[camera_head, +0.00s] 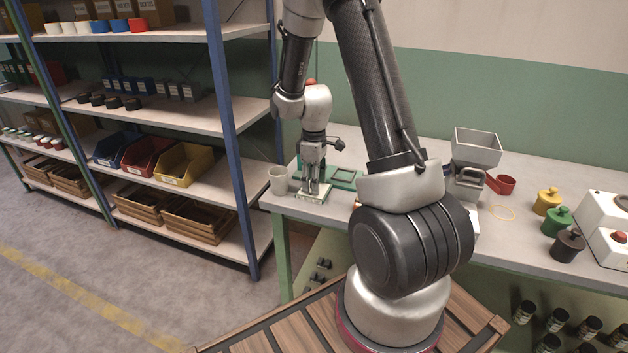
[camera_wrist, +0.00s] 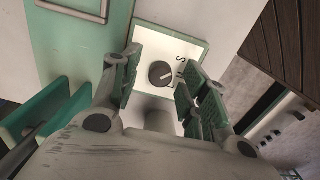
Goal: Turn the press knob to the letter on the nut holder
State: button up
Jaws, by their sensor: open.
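The press knob (camera_wrist: 160,74) is a dark round dial with a pale pointer line, on a white plate (camera_wrist: 150,38) with a green edge. The pointer aims to the right in the wrist view, toward the side with small black letters (camera_wrist: 181,62). One looks like an S; the others are partly covered by a finger. My gripper (camera_wrist: 163,78) is open, its green-padded fingers on either side of the knob with gaps showing. In the head view my gripper (camera_head: 313,188) points down over the plate (camera_head: 308,196) at the bench's left end. I cannot make out a lettered nut holder.
A pale cup (camera_head: 278,180) stands close left of the gripper. A green frame (camera_head: 345,178) lies just behind. A grey hopper (camera_head: 477,147), red cup (camera_head: 506,185) and coloured knobbed weights (camera_head: 547,201) stand farther right. A shelf rack (camera_head: 237,150) is to the left.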

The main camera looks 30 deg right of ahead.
notch_tip(320, 180, up, 12)
dwell(0.5)
dwell(0.4)
